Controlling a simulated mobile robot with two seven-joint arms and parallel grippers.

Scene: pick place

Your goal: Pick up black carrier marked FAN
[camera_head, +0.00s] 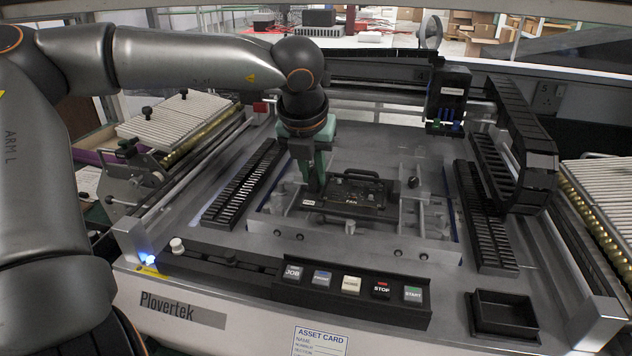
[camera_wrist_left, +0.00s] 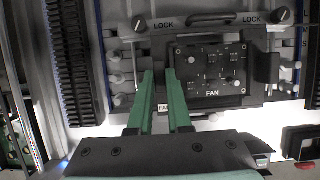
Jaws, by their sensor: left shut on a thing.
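The black carrier marked FAN (camera_head: 368,193) lies flat in the metal fixture at the middle of the machine. It also shows in the left wrist view (camera_wrist_left: 212,92), with a black handle along its far side and small parts on its face. My left gripper (camera_head: 315,186) has green fingers and reaches down at the carrier's left end. In the left wrist view its fingers (camera_wrist_left: 159,76) straddle the carrier's left edge and are shut on it. The fingers hide part of that edge. My right gripper is not in view.
LOCK-marked black knobs (camera_wrist_left: 139,23) flank the carrier's far side. Black slotted racks (camera_head: 243,185) stand left and right of the fixture. A dark gantry head (camera_head: 449,95) hangs at the back right. A button panel (camera_head: 350,288) and an empty black tray (camera_head: 503,312) are in front.

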